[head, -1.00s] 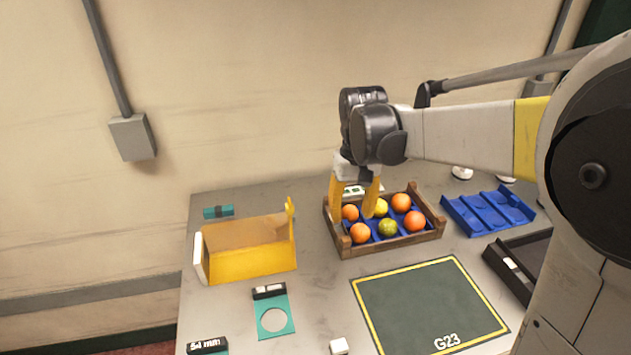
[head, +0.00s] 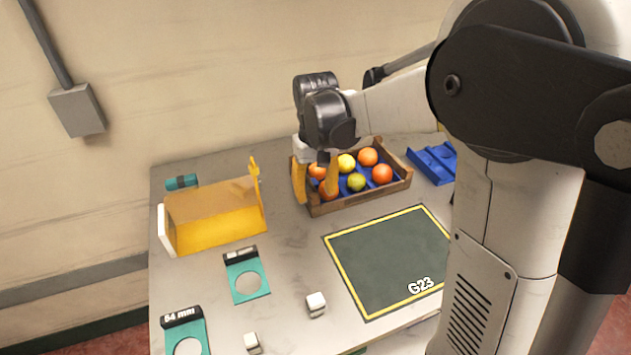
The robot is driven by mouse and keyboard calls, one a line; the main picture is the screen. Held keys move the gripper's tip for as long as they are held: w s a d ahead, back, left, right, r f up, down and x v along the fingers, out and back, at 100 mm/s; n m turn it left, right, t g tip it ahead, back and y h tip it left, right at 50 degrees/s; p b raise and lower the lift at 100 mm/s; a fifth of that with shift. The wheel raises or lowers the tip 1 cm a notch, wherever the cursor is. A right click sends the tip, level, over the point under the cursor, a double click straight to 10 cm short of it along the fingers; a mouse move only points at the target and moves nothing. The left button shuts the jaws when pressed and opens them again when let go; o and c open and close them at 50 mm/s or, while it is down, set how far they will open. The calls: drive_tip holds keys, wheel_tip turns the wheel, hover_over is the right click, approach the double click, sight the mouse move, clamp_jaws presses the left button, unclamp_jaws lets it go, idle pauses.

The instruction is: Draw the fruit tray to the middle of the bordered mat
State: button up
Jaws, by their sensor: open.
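The fruit tray is a wooden crate (head: 362,199) with a blue insert, standing at the back of the table. It holds several oranges (head: 382,174), a yellow fruit (head: 346,163) and a green one (head: 356,182). My gripper (head: 315,188) is open at the crate's left end. One yellow finger is by the outer side of the left wall and the other is over the inside, in front of the left fruit. Whether either finger touches the wall cannot be told. The dark green mat (head: 390,262) with a yellow border, marked G23, lies bare in front of the crate.
A yellow see-through bin (head: 215,215) stands left of the crate. A blue divided tray (head: 432,163) is to its right, partly hidden by my arm. Teal ring gauges (head: 247,284) and small white blocks (head: 316,304) lie left of the mat. Bare table separates crate and mat.

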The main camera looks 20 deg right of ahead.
sight(316, 197)
drive_tip(key=shift+f+b, duration=0.5)
drive_tip(key=shift+f, duration=1.25)
clamp_jaws()
